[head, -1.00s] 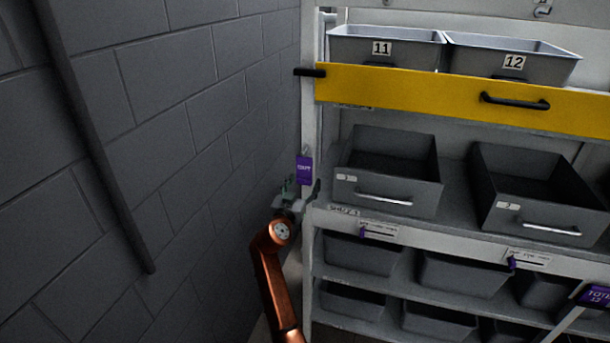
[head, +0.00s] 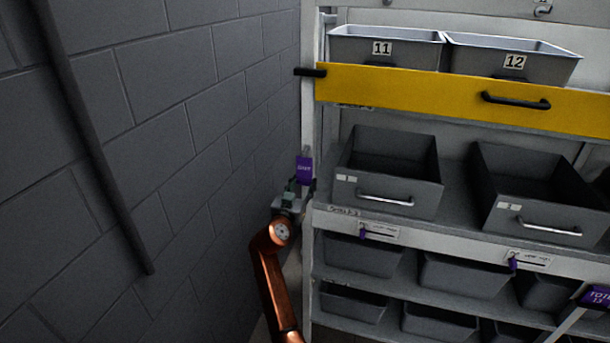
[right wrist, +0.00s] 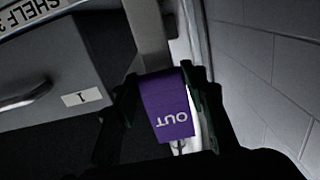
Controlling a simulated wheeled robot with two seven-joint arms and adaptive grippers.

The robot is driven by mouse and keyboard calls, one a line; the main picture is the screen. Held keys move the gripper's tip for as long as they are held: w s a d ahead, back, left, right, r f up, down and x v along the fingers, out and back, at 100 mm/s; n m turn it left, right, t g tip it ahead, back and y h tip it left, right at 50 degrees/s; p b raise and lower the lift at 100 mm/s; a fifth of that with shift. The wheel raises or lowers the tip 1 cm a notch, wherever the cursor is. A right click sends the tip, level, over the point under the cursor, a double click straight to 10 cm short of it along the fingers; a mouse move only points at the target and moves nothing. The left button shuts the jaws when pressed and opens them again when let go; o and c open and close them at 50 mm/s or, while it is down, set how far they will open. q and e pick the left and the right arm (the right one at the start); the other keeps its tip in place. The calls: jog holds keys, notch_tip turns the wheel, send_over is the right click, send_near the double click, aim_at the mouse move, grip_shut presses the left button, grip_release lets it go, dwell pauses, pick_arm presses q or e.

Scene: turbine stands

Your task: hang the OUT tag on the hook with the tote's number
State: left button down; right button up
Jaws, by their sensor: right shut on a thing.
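The purple OUT tag (head: 304,171) is upright at the shelf rack's left post. It also shows in the right wrist view (right wrist: 168,104), where its lettering appears upside down. My right gripper (head: 301,186) reaches up from below and is shut on the tag, with a dark finger on each side of it. A small metal hook or ring (right wrist: 178,146) shows at the tag's upper end; I cannot tell whether the tag is on it. A purple tote sign (head: 597,297) is at the right edge, its number hard to read. My left gripper is not in view.
Grey bins numbered 11 (head: 382,48) and 12 (head: 514,63) stand above a yellow bar (head: 420,91) with a black handle. Open grey drawers (head: 388,182) are below. A block wall (head: 180,130) stands close on the left.

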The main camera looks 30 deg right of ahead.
grip_shut()
jog(key=shift+s+a, duration=0.1)
jog(key=shift+a, duration=0.05)
jog(key=shift+s+a, duration=0.2)
jog(key=shift+a, duration=0.05)
jog(key=shift+s+a, duration=0.15)
jog(key=shift+a, duration=0.05)
dwell(0.3)
jog(key=shift+b+v, duration=0.3)
jog(key=shift+v, duration=0.9)
